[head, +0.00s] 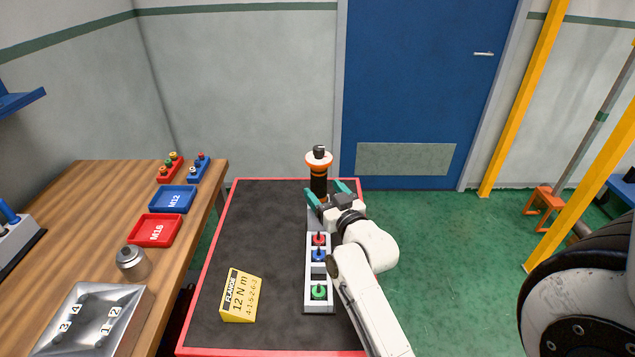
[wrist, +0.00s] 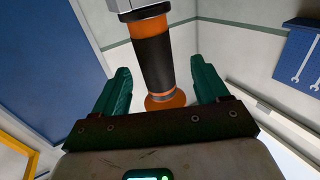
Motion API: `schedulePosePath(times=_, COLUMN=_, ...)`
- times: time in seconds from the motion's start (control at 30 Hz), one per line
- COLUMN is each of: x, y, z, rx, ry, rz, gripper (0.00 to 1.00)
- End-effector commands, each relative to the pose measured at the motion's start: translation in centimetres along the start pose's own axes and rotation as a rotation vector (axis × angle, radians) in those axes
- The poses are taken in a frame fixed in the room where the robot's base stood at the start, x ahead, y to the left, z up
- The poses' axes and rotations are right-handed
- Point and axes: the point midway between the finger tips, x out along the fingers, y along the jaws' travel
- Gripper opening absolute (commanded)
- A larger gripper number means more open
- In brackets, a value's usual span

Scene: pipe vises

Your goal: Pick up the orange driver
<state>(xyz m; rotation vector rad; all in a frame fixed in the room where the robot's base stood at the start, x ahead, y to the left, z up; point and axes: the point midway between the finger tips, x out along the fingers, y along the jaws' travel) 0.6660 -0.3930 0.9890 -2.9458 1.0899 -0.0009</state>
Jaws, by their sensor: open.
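The orange driver (head: 319,178) stands upright at the far end of the black mat, with a black grip, an orange collar near its top and a dark cap. In the wrist view the driver (wrist: 155,62) shows its black grip and orange bands between the fingers. My gripper (head: 327,192) is open, its two teal fingers on either side of the driver's lower part. In the wrist view my gripper (wrist: 165,82) shows gaps between the grip and both fingers. The driver's base is partly hidden behind my gripper in the head view.
A grey rack (head: 317,272) with red, blue and green knobbed pieces stands nearer on the red-edged mat (head: 265,210). A yellow 12 N m sign (head: 240,296) is left of it. The wooden bench (head: 105,200) holds a red M16 tray (head: 155,231) and a blue M12 tray (head: 173,199).

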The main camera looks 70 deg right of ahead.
Motion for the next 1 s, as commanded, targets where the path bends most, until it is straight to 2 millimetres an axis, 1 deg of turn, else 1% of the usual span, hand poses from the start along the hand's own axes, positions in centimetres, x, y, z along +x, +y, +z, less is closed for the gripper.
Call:
schedulePosePath(times=0.03, x=0.6, y=0.1, z=-0.1, rx=0.000, ry=0.000, rz=0.001, gripper=0.74)
schedulePosePath(times=0.27, x=2.1, y=0.2, z=-0.4, rx=0.000, ry=0.000, rz=0.001, gripper=0.74)
schedulePosePath(times=0.43, x=4.7, y=0.6, z=-1.0, rx=-0.001, ry=0.000, rz=0.001, gripper=0.74)
schedulePosePath(times=0.6, x=6.2, y=0.5, z=-0.7, rx=-0.001, ry=-0.001, rz=0.000, gripper=0.74)
schedulePosePath(times=0.87, x=6.4, y=0.5, z=-0.5, rx=0.000, ry=-0.001, rz=0.000, gripper=0.74)
schedulePosePath(times=1.0, x=6.4, y=0.5, z=-0.5, rx=0.000, ry=-0.001, rz=0.000, gripper=0.62)
